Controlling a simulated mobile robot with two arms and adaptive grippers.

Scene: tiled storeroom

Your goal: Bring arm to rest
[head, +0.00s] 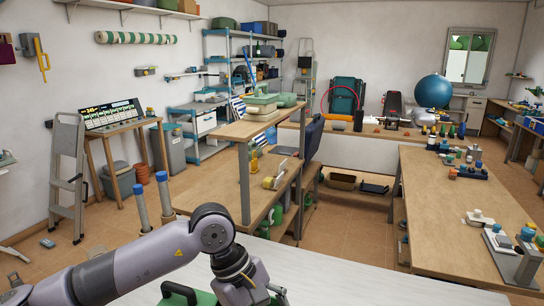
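My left arm comes in from the lower left, rises to an elbow joint and bends down past the bottom edge. Its gripper is below the picture, so I cannot see whether it is open or shut. My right arm and gripper are not in view. A green object (204,298) with a dark handle-like bar shows partly at the bottom edge, on both sides of the downturned arm link. The link hides its middle, and I cannot tell whether the arm touches it.
A pale worktop (370,283) lies along the bottom, bare to the right of my arm. A wooden workbench (440,215) with several small items stands at right. A wooden shelf bench (238,129) stands beyond my arm.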

